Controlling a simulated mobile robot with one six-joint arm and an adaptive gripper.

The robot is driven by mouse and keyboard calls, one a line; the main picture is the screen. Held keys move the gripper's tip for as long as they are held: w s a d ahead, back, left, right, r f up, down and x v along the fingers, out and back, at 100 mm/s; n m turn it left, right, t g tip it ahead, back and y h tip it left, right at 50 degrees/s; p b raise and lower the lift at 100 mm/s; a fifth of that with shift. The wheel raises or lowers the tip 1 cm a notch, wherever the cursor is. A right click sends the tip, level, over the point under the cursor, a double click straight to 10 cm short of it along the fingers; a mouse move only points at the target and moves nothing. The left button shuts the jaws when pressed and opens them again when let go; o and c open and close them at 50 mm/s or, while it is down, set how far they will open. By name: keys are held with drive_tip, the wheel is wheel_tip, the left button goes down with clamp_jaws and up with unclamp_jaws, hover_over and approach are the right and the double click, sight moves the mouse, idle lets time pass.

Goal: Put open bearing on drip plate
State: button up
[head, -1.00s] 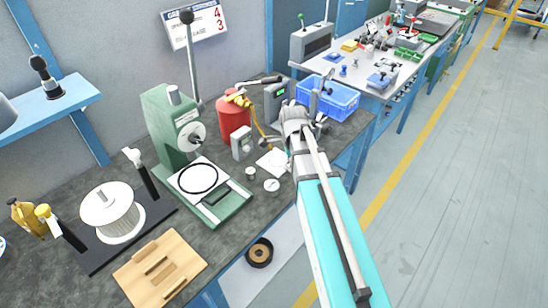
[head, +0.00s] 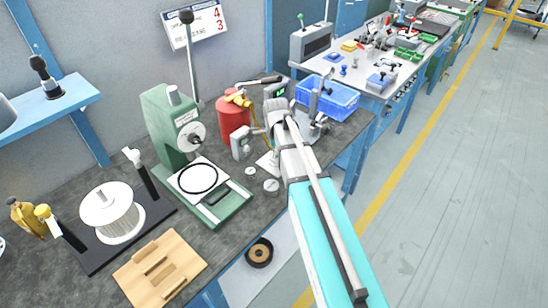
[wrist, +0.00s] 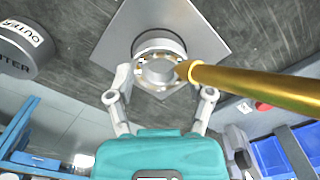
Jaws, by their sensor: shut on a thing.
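The open bearing (wrist: 152,52), a grey metal ring with balls showing around its bore, is between the two fingers of my gripper (wrist: 160,88) in the wrist view. The fingers are shut on its sides. The square grey drip plate (wrist: 198,30) is directly behind the bearing in that view; whether the two touch cannot be told. In the head view my gripper (head: 274,122) is over the bench, and the pale drip plate (head: 267,163) is partly hidden by my arm. The bearing is hidden there.
A brass spout (wrist: 240,82) reaches across the bearing from the right in the wrist view. A green press (head: 175,125), a red can (head: 234,120) and two small round pieces (head: 271,186) stand left of my arm. A blue crate (head: 338,98) stands behind.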

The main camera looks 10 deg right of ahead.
drive_tip(key=shift+s+d+f+b, duration=0.15)
drive_tip(key=shift+f+b, duration=0.3)
drive_tip(key=shift+f, duration=0.3)
drive_tip(key=shift+f, duration=0.15)
drive_tip(key=o, duration=1.2)
drive_tip(key=shift+o, duration=0.2)
wheel_tip(320, 180, up, 12)
drive_tip(key=p, duration=1.2)
drive_tip(key=shift+r, duration=0.2)
